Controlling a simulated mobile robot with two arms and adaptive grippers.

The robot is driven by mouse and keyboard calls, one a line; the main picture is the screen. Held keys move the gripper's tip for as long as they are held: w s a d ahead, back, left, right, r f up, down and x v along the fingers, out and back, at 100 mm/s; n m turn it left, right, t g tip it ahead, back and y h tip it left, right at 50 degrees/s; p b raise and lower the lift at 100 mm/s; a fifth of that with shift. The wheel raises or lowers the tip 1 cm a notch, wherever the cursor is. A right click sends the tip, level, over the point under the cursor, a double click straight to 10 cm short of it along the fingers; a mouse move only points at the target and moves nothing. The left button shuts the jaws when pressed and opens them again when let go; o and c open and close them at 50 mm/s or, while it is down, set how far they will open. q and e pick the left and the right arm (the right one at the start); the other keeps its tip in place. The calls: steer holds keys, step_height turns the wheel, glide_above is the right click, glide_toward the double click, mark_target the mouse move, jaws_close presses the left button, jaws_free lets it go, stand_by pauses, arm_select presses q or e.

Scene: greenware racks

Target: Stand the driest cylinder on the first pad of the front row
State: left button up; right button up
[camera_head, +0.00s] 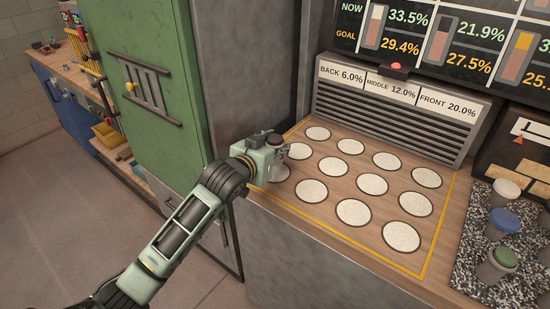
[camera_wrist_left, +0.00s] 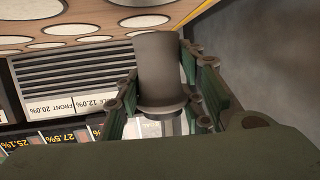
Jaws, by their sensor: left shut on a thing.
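My left gripper (camera_head: 274,150) is over the left end of the wooden pad board (camera_head: 445,215). It is shut on a plain grey cylinder, which shows clearly between the fingers in the left wrist view (camera_wrist_left: 158,62). In the head view the cylinder is mostly hidden by the gripper. I cannot tell whether the cylinder touches the board. My right gripper is not in view.
Cylinders with cream (camera_head: 507,188), blue (camera_head: 503,221) and green (camera_head: 505,257) tops stand on a speckled tray (camera_head: 470,265) at right. A vent with signs BACK 6.0%, MIDDLE 12.0%, FRONT 20.0% (camera_head: 395,88) stands behind the board. A green cabinet (camera_head: 150,60) is left. Other pads look empty.

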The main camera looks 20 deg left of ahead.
arm_select(q)
step_height(320, 180, down, 4)
steer(key=shift+r, duration=0.15)
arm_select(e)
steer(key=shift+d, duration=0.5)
arm_select(q)
steer(key=o, duration=1.3)
steer(key=shift+f, duration=0.25)
steer(key=shift+r, duration=0.15)
steer(key=v, duration=1.2)
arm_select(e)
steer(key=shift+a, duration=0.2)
